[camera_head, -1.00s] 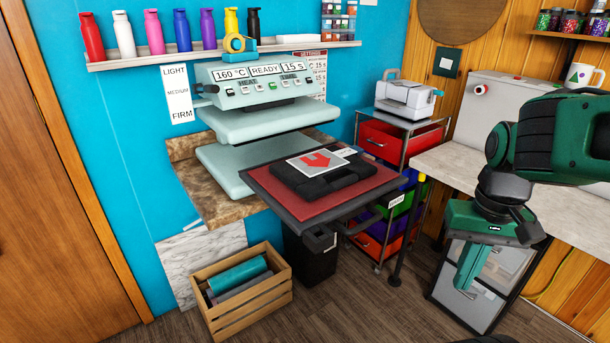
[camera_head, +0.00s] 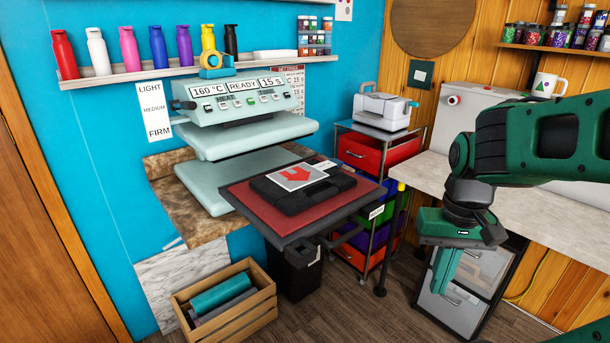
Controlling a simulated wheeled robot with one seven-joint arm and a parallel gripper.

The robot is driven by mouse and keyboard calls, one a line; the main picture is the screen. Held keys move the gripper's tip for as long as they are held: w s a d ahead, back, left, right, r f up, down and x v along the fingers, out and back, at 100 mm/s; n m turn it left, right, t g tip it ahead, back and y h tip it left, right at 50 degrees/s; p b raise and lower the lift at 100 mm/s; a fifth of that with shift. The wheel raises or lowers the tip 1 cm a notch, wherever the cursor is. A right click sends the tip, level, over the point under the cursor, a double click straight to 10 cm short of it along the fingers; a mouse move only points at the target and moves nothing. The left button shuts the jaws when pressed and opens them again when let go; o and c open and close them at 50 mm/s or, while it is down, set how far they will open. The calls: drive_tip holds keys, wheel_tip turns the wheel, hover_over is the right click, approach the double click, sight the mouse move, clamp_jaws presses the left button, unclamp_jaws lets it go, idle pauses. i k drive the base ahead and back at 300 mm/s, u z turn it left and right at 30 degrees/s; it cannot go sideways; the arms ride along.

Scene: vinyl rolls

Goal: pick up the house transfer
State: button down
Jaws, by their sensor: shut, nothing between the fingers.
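A flat grey sheet with a red house-like shape, the house transfer (camera_head: 297,176), lies on top of a black case (camera_head: 297,201). The case rests on a red-topped stand (camera_head: 249,206) with a dark rim, in the middle of the view. A small pale label shows at the sheet's upper right. My gripper (camera_head: 441,289) is at the right, pointing down, apart from the stand and lower than its top. It is shut and empty.
The heat press (camera_head: 245,97) stands open behind the stand. A drawer cart (camera_head: 365,149) with a white machine is right of the stand. A wooden crate (camera_head: 231,312) with rolls sits on the floor. A pale counter (camera_head: 500,212) lies behind my arm.

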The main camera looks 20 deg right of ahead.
sight(291, 178)
drive_tip(key=u, duration=1.75)
drive_tip(key=k, duration=1.15)
drive_tip(key=z, duration=1.7)
drive_tip(key=i, duration=1)
drive_tip(key=u, duration=0.05)
